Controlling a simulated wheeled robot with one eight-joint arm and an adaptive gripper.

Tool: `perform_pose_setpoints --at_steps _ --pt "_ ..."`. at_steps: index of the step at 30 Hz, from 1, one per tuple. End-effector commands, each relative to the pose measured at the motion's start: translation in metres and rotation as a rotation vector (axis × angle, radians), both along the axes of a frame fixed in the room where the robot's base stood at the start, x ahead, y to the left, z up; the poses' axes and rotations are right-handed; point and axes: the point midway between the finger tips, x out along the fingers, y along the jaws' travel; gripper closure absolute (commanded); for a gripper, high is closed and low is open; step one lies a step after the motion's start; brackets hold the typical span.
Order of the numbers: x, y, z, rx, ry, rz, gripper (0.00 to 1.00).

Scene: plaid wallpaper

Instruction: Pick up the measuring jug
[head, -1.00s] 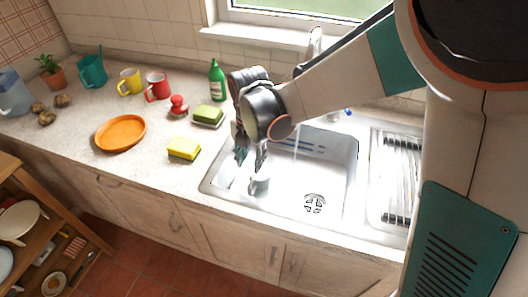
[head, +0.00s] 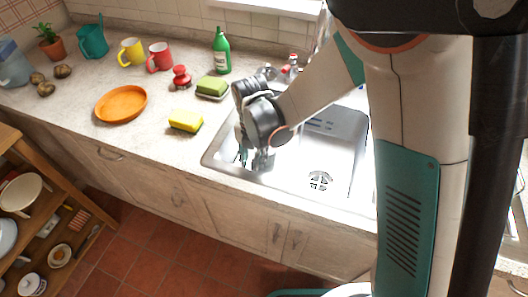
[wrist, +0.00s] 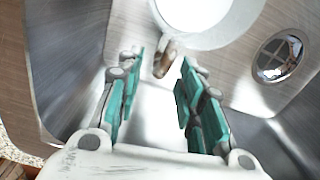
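My gripper (head: 253,157) reaches down into the left part of the sink. In the wrist view its teal-padded fingers (wrist: 160,75) are apart, with nothing held between them. A white round vessel (wrist: 210,22) stands in the sink just beyond the fingertips, partly cut off by the frame. Its brownish handle (wrist: 165,58) points back into the gap near the fingertips. This vessel may be the measuring jug; I see no markings on it. In the head view it is a small grey-white shape (head: 264,161) by the fingers, mostly hidden.
The sink (head: 335,150) has walls close to my gripper and a drain (wrist: 278,57) to the right.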

Motion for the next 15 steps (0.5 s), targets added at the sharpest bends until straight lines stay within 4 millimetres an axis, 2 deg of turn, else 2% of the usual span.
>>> perform_pose_setpoints --at_steps 6,9,15 --pt "-0.002 0.003 -0.035 0.0 0.0 0.0 0.65" --pt "-0.002 0.002 -0.045 0.0 0.0 0.0 0.65" --pt "-0.002 0.002 -0.045 0.0 0.0 0.0 0.65"
